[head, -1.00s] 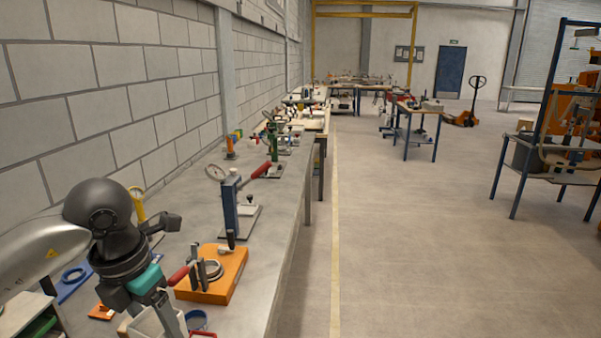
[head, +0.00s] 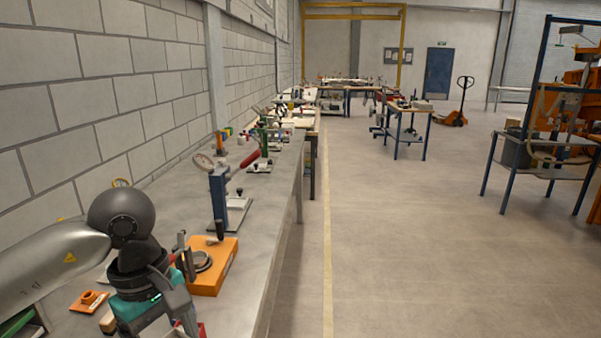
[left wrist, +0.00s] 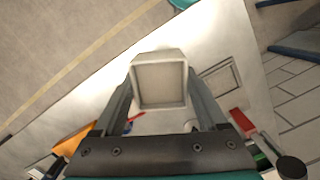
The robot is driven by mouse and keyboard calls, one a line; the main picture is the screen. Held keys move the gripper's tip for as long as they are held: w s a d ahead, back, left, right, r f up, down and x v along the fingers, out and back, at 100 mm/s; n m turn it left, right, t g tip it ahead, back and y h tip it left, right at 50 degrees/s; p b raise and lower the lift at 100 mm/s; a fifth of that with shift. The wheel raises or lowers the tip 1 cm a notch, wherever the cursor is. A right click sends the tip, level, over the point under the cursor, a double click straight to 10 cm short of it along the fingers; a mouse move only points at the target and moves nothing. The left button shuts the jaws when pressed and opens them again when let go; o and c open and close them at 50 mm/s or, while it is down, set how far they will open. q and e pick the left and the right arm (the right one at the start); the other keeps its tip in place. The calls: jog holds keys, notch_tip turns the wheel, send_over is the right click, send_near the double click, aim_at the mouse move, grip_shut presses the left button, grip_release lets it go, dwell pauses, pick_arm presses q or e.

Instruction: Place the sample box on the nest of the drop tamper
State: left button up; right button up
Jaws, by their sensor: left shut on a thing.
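The sample box looks like a pale, square, open-topped box (left wrist: 160,82) in the left wrist view. My left gripper (head: 188,318) is shut on it, with one finger on each side, above the bench. I cannot tell for sure which device is the drop tamper. A square outlined frame (left wrist: 220,78) lies on the bench right of the box in the left wrist view; I cannot tell whether it is the nest. My right gripper is not in view.
An orange block (head: 222,270) with a round metal ring stands just beyond my left gripper. Behind it is a blue-column press (head: 218,195) with a dial and red handle. A small orange plate (head: 88,301) lies left of the gripper. The bench (head: 265,245) is bare along its right edge.

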pick_arm(q)
jog(key=m, duration=0.2)
jog(key=d+f+m+b, duration=0.1)
jog(key=m, duration=0.1)
jog(key=s+m, duration=0.1)
jog(key=m, duration=0.1)
jog(key=shift+d+f+y, duration=0.2)
jog(key=shift+f+y, duration=0.1)
jog(key=shift+f, duration=0.05)
jog(key=m, duration=0.2)
jog(key=m+b, duration=0.1)
jog(key=m, duration=0.1)
jog(key=s+d+f+m, duration=0.1)
jog(key=shift+m+g+y, duration=0.3)
jog(key=shift+m, duration=0.1)
jog(key=shift+a+f, duration=0.1)
